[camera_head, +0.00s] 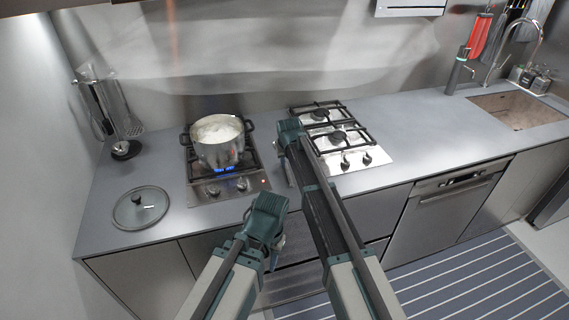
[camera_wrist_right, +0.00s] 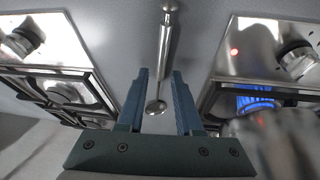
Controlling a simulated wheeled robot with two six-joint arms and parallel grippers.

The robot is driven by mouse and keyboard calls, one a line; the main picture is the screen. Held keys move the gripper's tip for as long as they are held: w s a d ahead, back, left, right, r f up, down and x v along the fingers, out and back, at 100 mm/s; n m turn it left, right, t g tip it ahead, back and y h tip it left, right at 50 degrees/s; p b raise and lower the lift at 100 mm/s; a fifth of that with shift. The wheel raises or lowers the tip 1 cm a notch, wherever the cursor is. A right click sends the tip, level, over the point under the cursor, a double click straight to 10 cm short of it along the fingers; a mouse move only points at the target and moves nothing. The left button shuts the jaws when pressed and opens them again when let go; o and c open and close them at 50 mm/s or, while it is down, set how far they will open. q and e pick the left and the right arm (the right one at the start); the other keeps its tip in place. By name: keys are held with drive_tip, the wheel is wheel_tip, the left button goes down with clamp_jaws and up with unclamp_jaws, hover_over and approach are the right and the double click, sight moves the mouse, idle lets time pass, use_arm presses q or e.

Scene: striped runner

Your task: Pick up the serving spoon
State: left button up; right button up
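The serving spoon (camera_wrist_right: 166,50) is a shiny metal spoon with a long handle. In the right wrist view it lies on the grey counter, handle toward the top, its round bowl low between my fingers. My right gripper (camera_wrist_right: 160,78) is open, with one finger on each side of the spoon and a gap to both. In the head view my right gripper (camera_head: 289,134) is over the counter between the two hobs, and I cannot make out the spoon there. My left gripper (camera_head: 265,222) hangs in front of the counter edge; its fingers are mostly hidden.
A steaming pot (camera_head: 219,142) stands on the lit left hob (camera_head: 205,191), close left of my right gripper. A second gas hob (camera_head: 372,157) lies to the right. A glass lid (camera_head: 141,207) rests at the left. The counter toward the sink (camera_head: 517,108) is clear.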

sight(287, 169)
drive_tip(key=b+x, duration=0.3)
drive_tip(key=x, duration=0.2)
drive_tip(key=shift+a+b, duration=0.2)
drive_tip(key=shift+b, duration=0.2)
drive_tip(key=shift+r, duration=0.2)
drive_tip(key=shift+f, duration=0.1)
clamp_jaws()
